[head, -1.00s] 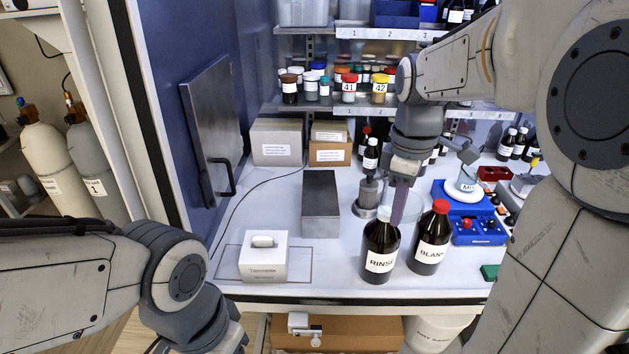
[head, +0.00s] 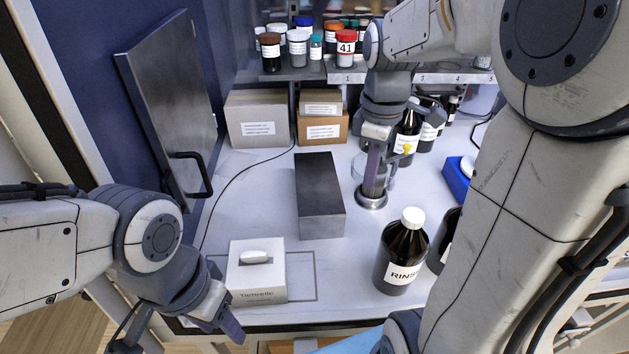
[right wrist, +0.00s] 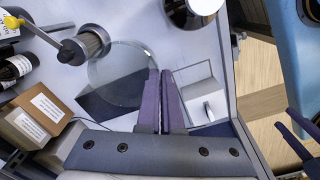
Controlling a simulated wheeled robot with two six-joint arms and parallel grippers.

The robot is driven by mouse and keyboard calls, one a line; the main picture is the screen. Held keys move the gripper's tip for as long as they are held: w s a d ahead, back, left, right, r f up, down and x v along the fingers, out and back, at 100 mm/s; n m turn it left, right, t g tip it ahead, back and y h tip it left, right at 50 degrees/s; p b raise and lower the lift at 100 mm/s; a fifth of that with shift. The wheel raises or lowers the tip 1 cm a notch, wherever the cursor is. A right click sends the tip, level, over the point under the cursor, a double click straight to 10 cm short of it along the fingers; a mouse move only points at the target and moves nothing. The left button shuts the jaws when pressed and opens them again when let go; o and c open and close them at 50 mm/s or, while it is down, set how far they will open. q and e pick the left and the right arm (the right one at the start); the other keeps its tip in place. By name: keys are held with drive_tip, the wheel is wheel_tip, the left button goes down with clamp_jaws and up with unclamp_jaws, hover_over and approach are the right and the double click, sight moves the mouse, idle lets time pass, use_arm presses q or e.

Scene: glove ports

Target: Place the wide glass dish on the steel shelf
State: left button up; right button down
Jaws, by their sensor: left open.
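The wide glass dish is clear and round; in the right wrist view the dish (right wrist: 115,68) reaches the fingertips and overlaps the steel shelf in the picture. My right gripper (right wrist: 160,75) is shut on its rim. In the head view the right gripper (head: 374,188) hangs right of the steel shelf, and the dish (head: 358,168) is mostly hidden behind its fingers. The steel shelf (head: 320,190) is a low grey block with a bare top on the white worktop. My left gripper (head: 182,340) is open and empty at the front left edge.
A white tissue box (head: 257,275) stands in front of the shelf. A dark RINSE bottle (head: 402,255) stands to its right. A metal cylinder (right wrist: 92,42) is close beside the dish. Cardboard boxes (head: 258,125) stand behind. A cable crosses the left worktop.

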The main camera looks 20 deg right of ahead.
drive_tip(key=shift+w+a+f, duration=0.1)
drive_tip(key=shift+w+f, duration=0.05)
drive_tip(key=shift+f, duration=0.3)
drive_tip(key=p, duration=0.3)
hover_over(314, 210)
wheel_tip(314, 210, down, 7)
drive_tip(key=shift+r, duration=0.2)
wheel_tip(314, 210, down, 4)
drive_tip(key=shift+r+p, duration=0.1)
drive_tip(key=shift+p, duration=0.5)
drive_tip(key=shift+f, duration=0.2)
drive_tip(key=shift+f, duration=0.25)
drive_tip(key=c, duration=1.1)
unclamp_jaws()
drive_tip(key=shift+r, duration=0.1)
drive_tip(key=shift+r, duration=0.1)
